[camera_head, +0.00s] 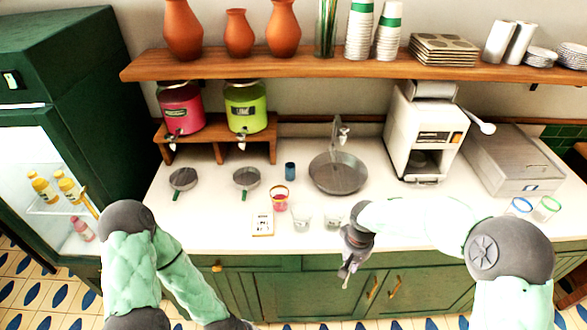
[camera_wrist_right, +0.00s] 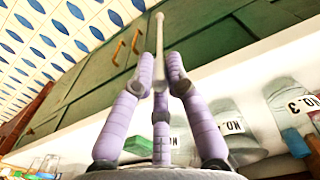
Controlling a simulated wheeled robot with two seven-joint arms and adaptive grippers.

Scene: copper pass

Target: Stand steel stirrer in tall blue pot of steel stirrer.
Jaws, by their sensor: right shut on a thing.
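The tall blue pot (camera_head: 290,171) stands upright on the white counter, left of the sink. Its inside is too small to make out. My right gripper (camera_head: 347,268) is in front of the counter's front edge, pointing down, right of and nearer than the blue pot. In the right wrist view my right gripper (camera_wrist_right: 160,80) is shut on the steel stirrer (camera_wrist_right: 160,38), a thin rod sticking out beyond the fingertips.
Clear cups (camera_head: 302,223) and a pink-filled glass (camera_head: 280,203) stand near the counter's front, beside a small card (camera_head: 262,223). Two small pans (camera_head: 246,179) lie left. The sink (camera_head: 338,176) and tap are behind. A coffee machine (camera_head: 422,135) stands right. A shelf (camera_head: 300,64) overhangs.

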